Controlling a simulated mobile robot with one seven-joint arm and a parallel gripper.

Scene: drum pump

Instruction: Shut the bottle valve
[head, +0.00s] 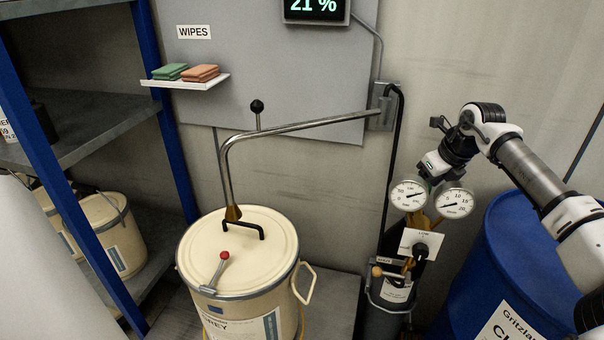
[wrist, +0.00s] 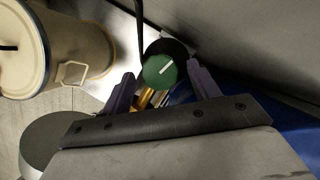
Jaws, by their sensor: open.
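The bottle valve shows in the wrist view as a round green handwheel (wrist: 160,71) with a white mark on its face. My gripper (wrist: 162,74) is open, with one purple-grey finger to each side of the wheel in that view. I cannot tell how far the wheel is from the fingertips or whether they touch it. In the head view my gripper (head: 436,172) is just above and behind two round gauges (head: 408,195). The green wheel is hidden there. The dark gas bottle (head: 384,321) stands below the gauges, only partly seen.
A black knob (head: 420,250) on a white plate and a tan-ended lever (head: 378,271) sit below the gauges. A blue drum (head: 500,240) stands close on the right. A cream drum (head: 238,262) with a bent metal arm (head: 290,128) stands left. The wall is close behind.

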